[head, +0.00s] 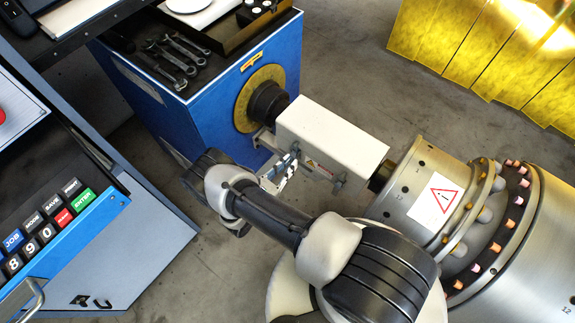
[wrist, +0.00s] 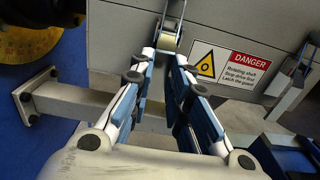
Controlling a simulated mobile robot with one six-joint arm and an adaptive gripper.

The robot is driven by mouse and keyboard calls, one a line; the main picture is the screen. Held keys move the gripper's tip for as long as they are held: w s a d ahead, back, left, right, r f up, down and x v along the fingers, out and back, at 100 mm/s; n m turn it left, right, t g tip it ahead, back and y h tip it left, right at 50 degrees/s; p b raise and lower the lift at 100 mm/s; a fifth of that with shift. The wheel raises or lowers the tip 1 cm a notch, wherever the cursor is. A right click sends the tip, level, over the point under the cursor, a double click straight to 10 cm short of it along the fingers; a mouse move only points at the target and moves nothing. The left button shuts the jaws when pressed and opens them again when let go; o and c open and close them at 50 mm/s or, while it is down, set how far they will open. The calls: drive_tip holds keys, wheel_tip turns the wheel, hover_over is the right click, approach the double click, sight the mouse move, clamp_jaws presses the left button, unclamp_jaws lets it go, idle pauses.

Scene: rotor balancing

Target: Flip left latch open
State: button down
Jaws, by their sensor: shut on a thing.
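The white guard (head: 330,135) covers the shaft between the blue machine and the steel rotor. It fills the top of the wrist view as a grey panel (wrist: 125,35) with a danger label (wrist: 231,67). The left latch (wrist: 169,41) is a narrow metal strap with a roller-like end on the guard's face. My gripper (wrist: 166,58) is shut on this latch, one blue-padded finger on each side. The latch's lower part is hidden between the fingers. In the head view, my gripper (head: 282,172) is at the guard's near side.
A right latch (wrist: 299,68) is on the guard right of the label. A grey bracket beam (wrist: 70,103) runs below the guard. The steel rotor (head: 425,185) stands right of my arm. A control console (head: 75,225) is at left, and wrenches (head: 178,58) lie on the blue machine.

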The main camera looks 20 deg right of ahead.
sight(292, 160)
drive_tip(key=shift+r+p, duration=0.15)
drive_tip(key=shift+p, duration=0.2)
drive_tip(key=y+p, duration=0.1)
drive_tip(key=r+g+y+p, duration=0.1)
drive_tip(key=p, duration=0.1)
drive_tip(key=r+g+y+p, duration=0.1)
drive_tip(key=p, duration=0.1)
drive_tip(key=shift+s+a, duration=0.3)
drive_tip(key=shift+a, duration=0.1)
drive_tip(key=r+g+y+p, duration=0.1)
drive_tip(key=p, duration=0.2)
drive_tip(key=r+g+y+p, duration=0.1)
drive_tip(key=y+p, duration=0.1)
drive_tip(key=p, duration=0.1)
drive_tip(key=shift+s+a+g+y, duration=0.2)
drive_tip(key=shift+g+y, duration=0.1)
drive_tip(key=shift+g, duration=0.1)
drive_tip(key=shift+w+d+r+g+y+p, duration=0.1)
drive_tip(key=shift+r+g+y+p, duration=0.35)
drive_tip(key=shift+g+y+p, duration=0.45)
drive_tip(key=shift+w+d+r+g+y+p, duration=0.2)
drive_tip(key=shift+r+g+y, duration=0.4)
drive_tip(key=shift+y, duration=0.65)
drive_tip(key=shift+d+r+g+y+p, duration=0.1)
drive_tip(key=shift+r+g+y+p, duration=0.25)
drive_tip(key=shift+g+y+p, duration=0.55)
drive_tip(key=shift+y, duration=0.25)
drive_tip(key=c, duration=1.5)
unclamp_jaws()
